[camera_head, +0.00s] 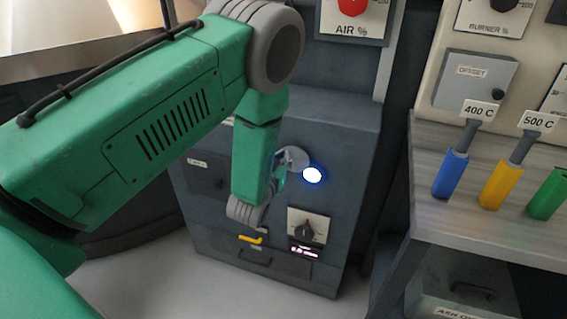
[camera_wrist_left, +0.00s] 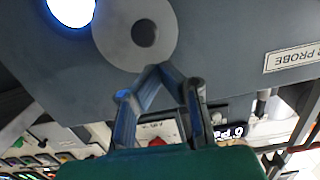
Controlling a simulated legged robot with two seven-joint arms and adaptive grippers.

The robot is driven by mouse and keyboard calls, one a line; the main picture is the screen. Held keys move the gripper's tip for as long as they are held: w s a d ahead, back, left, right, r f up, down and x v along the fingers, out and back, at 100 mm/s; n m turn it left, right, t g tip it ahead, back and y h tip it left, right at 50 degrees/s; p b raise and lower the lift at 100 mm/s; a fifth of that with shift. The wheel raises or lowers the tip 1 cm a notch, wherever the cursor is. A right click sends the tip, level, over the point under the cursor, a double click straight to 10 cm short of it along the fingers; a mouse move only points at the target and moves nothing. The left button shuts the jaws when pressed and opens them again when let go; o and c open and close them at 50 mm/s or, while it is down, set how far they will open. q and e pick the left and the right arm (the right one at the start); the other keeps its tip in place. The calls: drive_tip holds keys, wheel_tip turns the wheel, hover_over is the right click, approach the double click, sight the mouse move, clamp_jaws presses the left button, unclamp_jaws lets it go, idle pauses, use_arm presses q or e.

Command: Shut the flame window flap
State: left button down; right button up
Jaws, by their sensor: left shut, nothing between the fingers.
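The flame window (camera_head: 313,175) glows blue-white on the front of the dark grey cabinet and is largely uncovered. The flap (camera_head: 293,156), a light grey disc, sits beside it at the upper left. In the left wrist view the flap (camera_wrist_left: 117,33) shows a dark round knob or hole, with the glowing window (camera_wrist_left: 72,8) next to it. My left gripper (camera_head: 282,166) is shut and empty, close to the flap. In the wrist view its fingertips (camera_wrist_left: 156,70) meet at the flap's edge; I cannot tell whether they touch it. My right gripper is out of view.
Below the window are a dial plate (camera_head: 307,228), a small lit display and a yellow handle (camera_head: 250,239). A bench (camera_head: 440,190) with blue, yellow and green handled tools stands at the right.

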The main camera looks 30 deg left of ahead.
use_arm(q)
drive_tip(key=shift+w+d+f, duration=0.2)
drive_tip(key=shift+d+f, duration=0.25)
drive_tip(key=shift+f, duration=0.2)
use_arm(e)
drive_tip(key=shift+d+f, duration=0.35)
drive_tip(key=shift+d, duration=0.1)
use_arm(q)
drive_tip(key=shift+a, duration=0.1)
